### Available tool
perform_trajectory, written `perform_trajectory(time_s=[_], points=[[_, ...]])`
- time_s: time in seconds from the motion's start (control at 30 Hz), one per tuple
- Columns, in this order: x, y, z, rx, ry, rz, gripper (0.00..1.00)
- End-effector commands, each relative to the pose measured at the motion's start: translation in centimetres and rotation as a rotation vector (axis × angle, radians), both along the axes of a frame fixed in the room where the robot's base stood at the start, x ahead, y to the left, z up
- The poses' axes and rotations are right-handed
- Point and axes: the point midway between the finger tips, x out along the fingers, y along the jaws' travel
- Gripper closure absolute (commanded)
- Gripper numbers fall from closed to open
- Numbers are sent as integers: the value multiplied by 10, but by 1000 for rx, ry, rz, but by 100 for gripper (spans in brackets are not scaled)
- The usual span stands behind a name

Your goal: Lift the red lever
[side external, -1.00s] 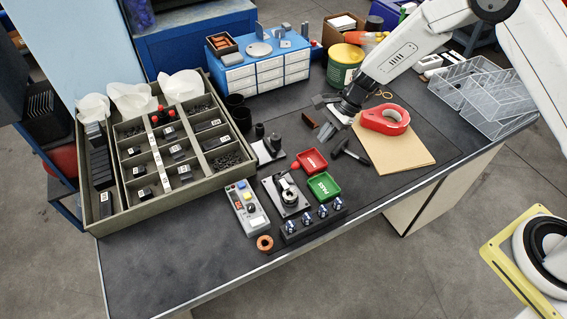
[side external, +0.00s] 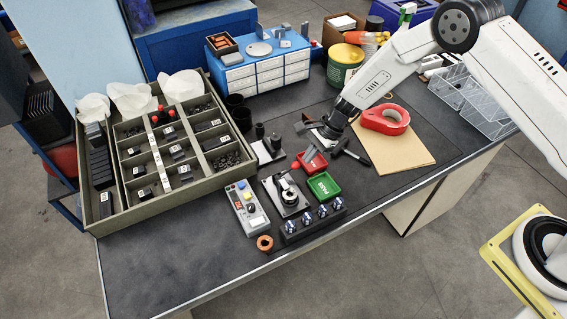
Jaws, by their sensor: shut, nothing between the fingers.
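A small red knob (side external: 296,166), which looks like the end of the red lever, shows just left of the red tray (side external: 318,162), behind the black device (side external: 288,196) with a round metal part. The lever's shaft is too small to make out. The gripper hides part of the red tray.
A green tray (side external: 324,186) lies in front of the red one. A black block with several metal knobs (side external: 313,219) and a grey control box (side external: 247,207) stand nearby. A large compartment tray (side external: 101,226) fills the left. The front left table is clear.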

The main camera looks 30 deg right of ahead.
Motion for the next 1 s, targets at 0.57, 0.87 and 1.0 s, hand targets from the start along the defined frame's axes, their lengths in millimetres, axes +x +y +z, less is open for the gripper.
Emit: perform_trajectory(time_s=[0.57, 0.87, 1.0], points=[[1, 13, -20, 0, -1, -1, 100], [1, 13, -19, -4, -1, 0, 100], [1, 13, -18, -18, -2, 2, 100]])
